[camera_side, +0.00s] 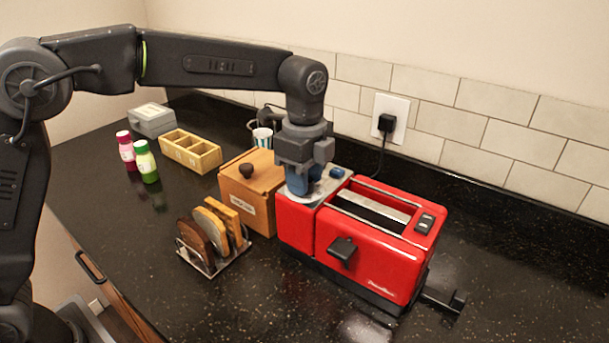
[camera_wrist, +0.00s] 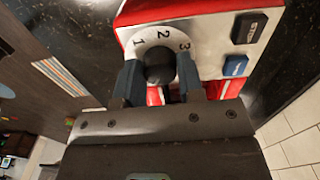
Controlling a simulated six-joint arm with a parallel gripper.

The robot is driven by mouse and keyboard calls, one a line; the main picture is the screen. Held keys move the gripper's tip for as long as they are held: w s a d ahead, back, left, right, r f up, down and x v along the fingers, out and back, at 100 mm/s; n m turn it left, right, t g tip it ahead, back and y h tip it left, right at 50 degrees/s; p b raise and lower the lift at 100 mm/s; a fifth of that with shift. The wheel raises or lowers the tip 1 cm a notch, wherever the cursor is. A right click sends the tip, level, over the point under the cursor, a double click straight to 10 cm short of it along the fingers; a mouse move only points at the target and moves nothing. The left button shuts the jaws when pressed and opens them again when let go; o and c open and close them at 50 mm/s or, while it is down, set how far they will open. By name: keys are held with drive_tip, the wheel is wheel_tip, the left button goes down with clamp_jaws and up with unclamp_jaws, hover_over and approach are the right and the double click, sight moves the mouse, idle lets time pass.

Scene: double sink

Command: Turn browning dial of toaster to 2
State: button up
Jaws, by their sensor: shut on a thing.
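The red toaster (camera_side: 372,239) stands on the dark counter, with slots on top and a dark lever on its front side. Its light control panel (camera_wrist: 207,65) shows in the wrist view with the numbers 1, 2 and 3 printed around a dark round browning dial (camera_wrist: 159,66). My gripper (camera_wrist: 160,77) points down over the panel, with one finger on each side of the dial, shut on it. The dial's pointer mark is not clear to me. In the side view my gripper (camera_side: 302,184) hides the dial.
A black button (camera_wrist: 248,28) and a blue button (camera_wrist: 235,66) sit beside the dial. A wooden box (camera_side: 252,190) stands close left of the toaster. A toast rack (camera_side: 214,236) with bread stands in front. A cord runs to the wall outlet (camera_side: 391,117).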

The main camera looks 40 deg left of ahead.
drive_tip(key=n, duration=0.4)
drive_tip(key=shift+n, duration=0.4)
drive_tip(key=n, duration=0.9)
drive_tip(key=shift+n, duration=0.4)
drive_tip(key=n, duration=0.4)
drive_tip(key=shift+n, duration=0.3)
drive_tip(key=n, duration=0.5)
drive_tip(key=shift+n, duration=0.3)
drive_tip(key=n, duration=0.9)
drive_tip(key=shift+n, duration=2.6)
